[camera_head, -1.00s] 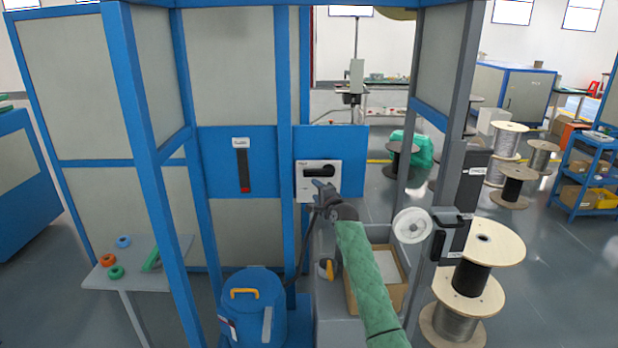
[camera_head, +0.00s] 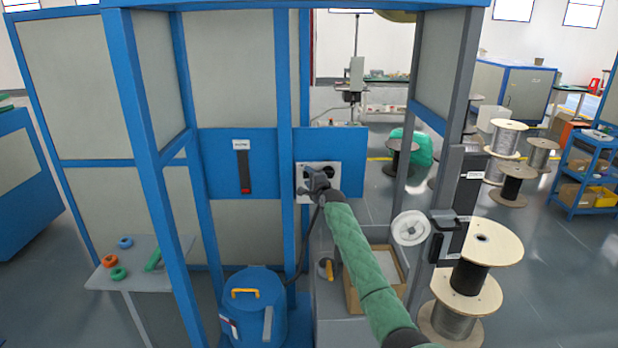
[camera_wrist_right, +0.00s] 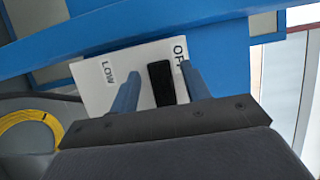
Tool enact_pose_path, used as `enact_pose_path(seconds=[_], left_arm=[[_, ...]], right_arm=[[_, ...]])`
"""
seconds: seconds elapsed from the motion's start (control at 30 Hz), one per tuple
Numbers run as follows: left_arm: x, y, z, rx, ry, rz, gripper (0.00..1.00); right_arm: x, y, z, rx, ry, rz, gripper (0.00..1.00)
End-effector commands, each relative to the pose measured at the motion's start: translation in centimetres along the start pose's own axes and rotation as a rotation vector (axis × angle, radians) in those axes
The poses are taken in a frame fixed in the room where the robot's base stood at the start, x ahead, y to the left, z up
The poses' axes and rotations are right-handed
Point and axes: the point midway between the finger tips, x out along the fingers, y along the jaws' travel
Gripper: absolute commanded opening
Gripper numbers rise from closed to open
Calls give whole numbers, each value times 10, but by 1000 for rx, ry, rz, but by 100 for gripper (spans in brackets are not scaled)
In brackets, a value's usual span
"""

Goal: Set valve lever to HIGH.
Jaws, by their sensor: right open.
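The valve plate is a white square panel (camera_head: 333,168) on a blue board in the head view. My right gripper (camera_head: 315,182) is in front of it and hides much of the plate and lever. In the right wrist view, the black lever (camera_wrist_right: 161,84) lies between the two blue fingers of my right gripper (camera_wrist_right: 159,72), which are open. The lever seems nearer the right finger; whether it touches is unclear. The white plate (camera_wrist_right: 95,82) shows the labels LOW and OFF; no HIGH label is visible. My left gripper is not in view.
Blue frame posts (camera_head: 286,120) stand left of the plate. A second panel with a black and red handle (camera_head: 243,170) is further left. A blue drum (camera_head: 255,312) and a cardboard box (camera_head: 352,296) are below. A white reel (camera_head: 410,228) is right of my arm.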

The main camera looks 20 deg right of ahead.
Motion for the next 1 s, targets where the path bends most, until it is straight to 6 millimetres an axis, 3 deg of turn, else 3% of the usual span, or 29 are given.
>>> enact_pose_path(seconds=[0.27, 0.5, 1.0], left_arm=[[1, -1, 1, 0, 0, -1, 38], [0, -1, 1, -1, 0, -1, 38], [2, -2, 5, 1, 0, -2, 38]], right_arm=[[1, 0, 0, 0, 0, 0, 47], [1, 0, 0, 0, 0, 0, 0], [1, 7, 0, -86, 0, 38, 0]])
